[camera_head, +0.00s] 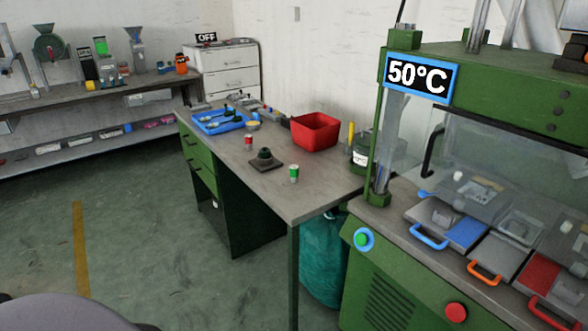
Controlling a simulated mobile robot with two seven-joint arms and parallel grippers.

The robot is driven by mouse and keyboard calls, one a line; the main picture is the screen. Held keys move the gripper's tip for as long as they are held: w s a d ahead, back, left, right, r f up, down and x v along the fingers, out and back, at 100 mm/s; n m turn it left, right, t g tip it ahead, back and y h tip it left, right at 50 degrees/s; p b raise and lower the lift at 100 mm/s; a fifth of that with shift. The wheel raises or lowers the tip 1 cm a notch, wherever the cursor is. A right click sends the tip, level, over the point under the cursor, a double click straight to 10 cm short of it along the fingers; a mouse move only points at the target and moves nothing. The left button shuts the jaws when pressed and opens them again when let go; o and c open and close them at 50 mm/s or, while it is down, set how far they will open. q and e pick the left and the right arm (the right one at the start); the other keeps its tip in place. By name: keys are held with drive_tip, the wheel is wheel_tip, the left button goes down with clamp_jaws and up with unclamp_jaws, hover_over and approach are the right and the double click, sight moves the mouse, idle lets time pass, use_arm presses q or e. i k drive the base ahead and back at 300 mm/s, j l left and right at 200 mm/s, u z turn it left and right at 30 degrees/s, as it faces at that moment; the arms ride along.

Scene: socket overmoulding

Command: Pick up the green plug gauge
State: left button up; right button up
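A small upright cylinder in green and white, which looks like the green plug gauge (293,174), stands on the grey workbench (315,195) near its front edge. A similar red and white cylinder (248,142) stands farther back to the left. A dark stepped block on a square base (265,160) sits between them, just left of the green one. Neither of my grippers is in view. Nothing touches or hides the green cylinder.
A red bin (315,131) stands behind the green cylinder. A blue tray (218,122) with small tools lies at the bench's far left. A green press (480,90) with a "50°C" sign (417,77) stands at right. The bench's front right corner is clear.

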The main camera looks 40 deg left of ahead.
sight(293, 169)
drive_tip(key=i+j+z, duration=0.15)
drive_tip(key=j, duration=0.65)
drive_tip(key=i+j+z, duration=0.2)
drive_tip(key=j, duration=0.6)
drive_tip(key=k, duration=0.1)
